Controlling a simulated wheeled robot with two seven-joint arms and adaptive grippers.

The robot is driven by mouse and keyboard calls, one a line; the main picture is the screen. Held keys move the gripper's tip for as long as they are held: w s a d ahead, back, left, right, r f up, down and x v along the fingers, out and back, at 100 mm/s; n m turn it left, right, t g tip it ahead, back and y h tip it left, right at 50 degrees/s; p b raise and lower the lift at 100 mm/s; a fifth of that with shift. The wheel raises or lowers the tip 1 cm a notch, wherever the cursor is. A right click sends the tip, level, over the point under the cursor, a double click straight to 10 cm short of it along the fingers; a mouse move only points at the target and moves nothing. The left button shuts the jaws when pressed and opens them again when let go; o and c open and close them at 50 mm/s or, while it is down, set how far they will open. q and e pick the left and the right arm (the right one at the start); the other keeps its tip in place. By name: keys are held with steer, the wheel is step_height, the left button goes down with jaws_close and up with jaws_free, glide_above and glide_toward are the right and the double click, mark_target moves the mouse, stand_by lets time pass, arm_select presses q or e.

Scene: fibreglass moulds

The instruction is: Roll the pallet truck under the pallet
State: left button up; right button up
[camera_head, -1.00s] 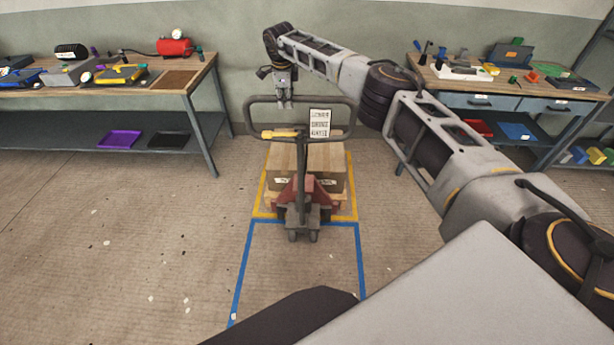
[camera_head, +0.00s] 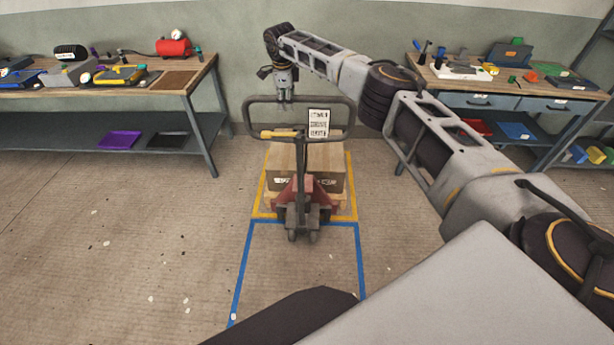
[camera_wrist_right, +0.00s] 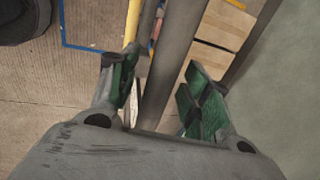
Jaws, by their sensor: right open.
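The pallet truck (camera_head: 299,190) has a red body, dark wheels and a tall grey loop handle (camera_head: 252,122) with a yellow lever (camera_head: 279,134) and a white printed sign. It stands at the near side of the wooden pallet (camera_head: 338,202), which bears a cardboard box (camera_head: 322,160). Its forks are hidden, so their depth under the pallet cannot be told. My right gripper (camera_head: 286,98) is open at the handle's top bar. In the right wrist view the grey bar (camera_wrist_right: 174,60) passes between its green-padded fingers (camera_wrist_right: 158,95). My left gripper is out of view.
A yellow floor outline (camera_head: 352,190) surrounds the pallet, and a blue outline (camera_head: 240,270) lies in front. Workbenches stand left (camera_head: 206,80) and right (camera_head: 425,73), with tools and trays. A wall (camera_head: 240,60) rises behind. The floor at left is largely clear.

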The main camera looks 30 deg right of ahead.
step_height(320, 180, up, 12)
steer(key=s+a, duration=0.1)
steer(key=s, duration=0.1)
stand_by(0.6)
stand_by(0.3)
step_height(320, 180, up, 9)
steer(key=s+a+p, duration=0.1)
steer(key=s+p, duration=0.1)
steer(key=p, duration=0.2)
steer(key=shift+s+a, duration=0.3)
stand_by(0.7)
steer(key=shift+f, duration=0.2)
